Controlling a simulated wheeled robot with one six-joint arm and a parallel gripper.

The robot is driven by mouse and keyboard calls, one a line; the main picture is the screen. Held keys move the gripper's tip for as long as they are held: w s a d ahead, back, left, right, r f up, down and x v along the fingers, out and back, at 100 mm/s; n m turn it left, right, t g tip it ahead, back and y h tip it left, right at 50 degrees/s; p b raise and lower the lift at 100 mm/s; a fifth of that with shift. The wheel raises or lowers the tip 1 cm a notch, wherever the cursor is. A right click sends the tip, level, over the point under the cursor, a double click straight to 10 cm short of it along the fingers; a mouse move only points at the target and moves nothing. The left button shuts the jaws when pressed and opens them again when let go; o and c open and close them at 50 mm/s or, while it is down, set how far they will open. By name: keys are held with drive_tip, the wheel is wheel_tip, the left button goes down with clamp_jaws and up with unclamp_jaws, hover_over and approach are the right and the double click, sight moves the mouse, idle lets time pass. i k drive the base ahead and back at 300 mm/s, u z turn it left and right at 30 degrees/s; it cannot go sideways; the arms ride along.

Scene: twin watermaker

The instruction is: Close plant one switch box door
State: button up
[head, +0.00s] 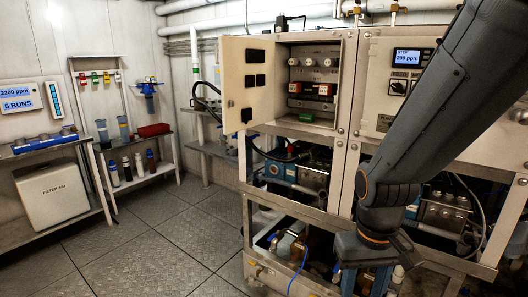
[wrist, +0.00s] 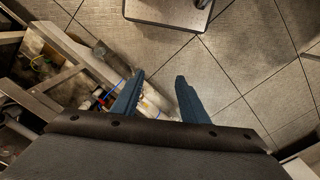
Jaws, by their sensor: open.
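In the head view the left switch box door (head: 247,82) stands wide open, swung out to the left of its box. The open switch box (head: 313,84) shows knobs, red and black parts and a green part inside. My arm crosses the right side of the head view, in front of the right-hand panel, and its lower end is low in front of the frame. In the wrist view my gripper (wrist: 157,96) is open and empty, pointing down over the floor and the machine's lower frame. The door is not visible in the wrist view.
A second panel (head: 403,80) with a "200 ppm" display is beside the open box. The metal frame (head: 343,180) holds pumps below. Shelves (head: 150,140) with bottles and a white filter aid box (head: 63,188) stand at left. The tiled floor (head: 150,235) between is clear.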

sight(248, 65)
drive_tip(key=u, duration=1.9)
drive_tip(key=i, duration=2.45)
drive_tip(key=z, duration=4.1)
drive_tip(key=k, duration=0.2)
